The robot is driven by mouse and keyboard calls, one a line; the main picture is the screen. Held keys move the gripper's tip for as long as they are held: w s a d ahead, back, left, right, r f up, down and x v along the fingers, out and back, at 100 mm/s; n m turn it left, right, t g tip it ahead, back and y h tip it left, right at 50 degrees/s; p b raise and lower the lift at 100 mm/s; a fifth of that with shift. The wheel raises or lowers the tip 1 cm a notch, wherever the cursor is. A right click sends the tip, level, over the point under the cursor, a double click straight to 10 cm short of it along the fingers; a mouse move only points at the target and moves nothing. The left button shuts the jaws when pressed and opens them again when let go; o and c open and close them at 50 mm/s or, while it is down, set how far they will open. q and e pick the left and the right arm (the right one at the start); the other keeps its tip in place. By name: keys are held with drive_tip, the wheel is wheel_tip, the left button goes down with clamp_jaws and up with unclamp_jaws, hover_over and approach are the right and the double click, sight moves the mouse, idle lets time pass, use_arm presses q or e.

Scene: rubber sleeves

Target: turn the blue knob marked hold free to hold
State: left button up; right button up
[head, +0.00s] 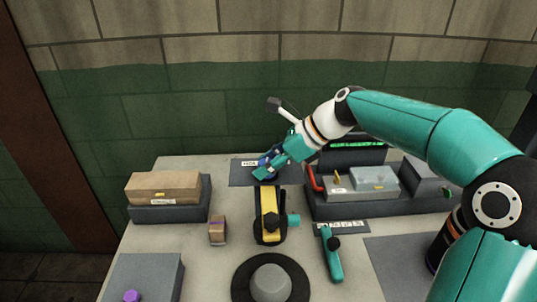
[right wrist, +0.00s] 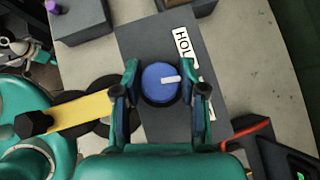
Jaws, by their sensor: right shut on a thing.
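The blue knob (right wrist: 160,84) sits on a dark grey plate (right wrist: 150,40) with a white label (right wrist: 186,48) that begins "HOL"; the rest of the label is partly hidden. A white pointer line on the knob points right in the right wrist view. My right gripper (right wrist: 163,90) is shut on the knob, one finger on each side. In the head view my right gripper (head: 266,168) covers most of the knob at the back of the table. My left gripper is not in view.
A yellow-topped device (head: 269,202) stands in front of the plate. A console with a red handle (head: 314,180) stands to the right. A cardboard box (head: 163,187) sits in a grey tray at left. A teal-handled tool (head: 332,258) lies in front.

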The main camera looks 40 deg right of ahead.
drive_tip(key=n+g+y+p, duration=0.1)
drive_tip(key=n+g+p, duration=0.1)
drive_tip(key=p, duration=0.3)
drive_tip(key=n+g+y+p, duration=0.1)
drive_tip(key=n+g+p, duration=0.1)
drive_tip(key=n+p, duration=0.2)
drive_tip(key=shift+r+y+p, duration=0.2)
drive_tip(key=shift+y+p, duration=0.1)
drive_tip(key=shift+p, duration=0.3)
drive_tip(key=shift+f+n+g+p, duration=0.15)
drive_tip(key=shift+n+g+p, duration=0.45)
drive_tip(key=shift+n+p, duration=0.15)
drive_tip(key=shift+f, duration=0.1)
drive_tip(key=o, duration=1.1)
